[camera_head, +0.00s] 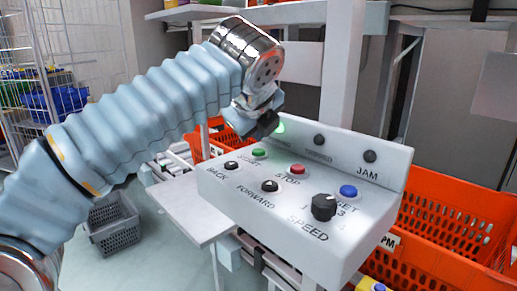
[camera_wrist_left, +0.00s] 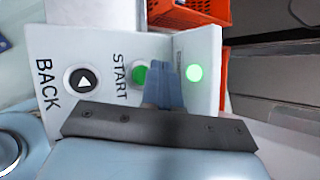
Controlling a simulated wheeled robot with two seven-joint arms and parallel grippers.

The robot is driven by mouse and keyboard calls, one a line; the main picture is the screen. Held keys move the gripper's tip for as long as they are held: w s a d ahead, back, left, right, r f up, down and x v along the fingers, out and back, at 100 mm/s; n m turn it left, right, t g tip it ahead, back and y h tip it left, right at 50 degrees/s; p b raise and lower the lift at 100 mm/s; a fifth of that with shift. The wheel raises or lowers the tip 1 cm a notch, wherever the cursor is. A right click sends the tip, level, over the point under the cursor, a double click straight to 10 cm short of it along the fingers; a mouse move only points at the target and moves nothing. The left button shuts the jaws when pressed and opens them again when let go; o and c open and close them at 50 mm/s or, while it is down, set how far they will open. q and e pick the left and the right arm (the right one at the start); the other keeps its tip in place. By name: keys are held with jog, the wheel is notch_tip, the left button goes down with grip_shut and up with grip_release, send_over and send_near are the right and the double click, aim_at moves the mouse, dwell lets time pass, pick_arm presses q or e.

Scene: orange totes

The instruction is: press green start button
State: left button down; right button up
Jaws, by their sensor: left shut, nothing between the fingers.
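The green start button (camera_head: 258,153) sits at the back left of a white control panel (camera_head: 225,182), above the label START. In the left wrist view the green button (camera_wrist_left: 139,76) is partly hidden behind my shut fingers. My left gripper (camera_head: 268,123) is shut and empty, above and behind the button in the head view. In the left wrist view its fingertips (camera_wrist_left: 163,72) overlap the button's edge; I cannot tell whether they touch it. A green indicator lamp (camera_wrist_left: 194,73) on the upright back plate glows. My right gripper is not in view.
The panel also carries a red stop button (camera_head: 297,169), black back (camera_head: 231,166) and forward (camera_head: 269,186) buttons, a blue button (camera_head: 348,191) and a black speed knob (camera_head: 324,207). An orange tote (camera_head: 455,230) stands at right, a grey basket (camera_head: 113,225) at lower left.

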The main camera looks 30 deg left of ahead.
aim_at(257, 153)
pick_arm(q)
notch_tip(257, 153, up, 2)
jog(key=shift+r+p, duration=0.1)
jog(key=shift+p, duration=0.5)
jog(key=shift+r, duration=1.3)
